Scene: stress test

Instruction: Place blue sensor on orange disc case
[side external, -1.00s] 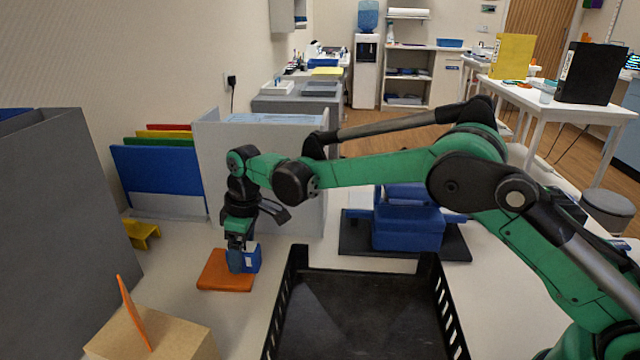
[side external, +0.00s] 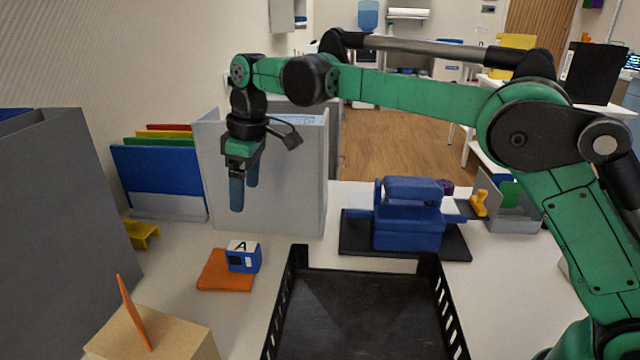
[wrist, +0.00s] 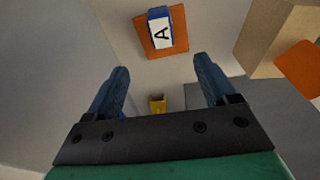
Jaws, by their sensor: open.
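The blue sensor (side external: 243,257), a small blue box with a white top marked "A", sits on the orange disc case (side external: 212,276), a flat orange square on the table. It rests on the case's right part in the side view, reaching its edge. In the wrist view the sensor (wrist: 160,28) lies on the orange case (wrist: 149,48), with orange showing around it. My gripper (side external: 244,196) is open and empty, well above the sensor and apart from it. Its two blue fingers (wrist: 160,85) are spread in the wrist view with nothing between them.
A black tray (side external: 360,275) stands right of the case. A grey box (side external: 265,175) and a blue folder (side external: 158,170) stand behind. A wooden block (side external: 150,335) with an orange piece is in front. A yellow piece (side external: 140,235) lies left. A blue device (side external: 408,215) stands behind the tray.

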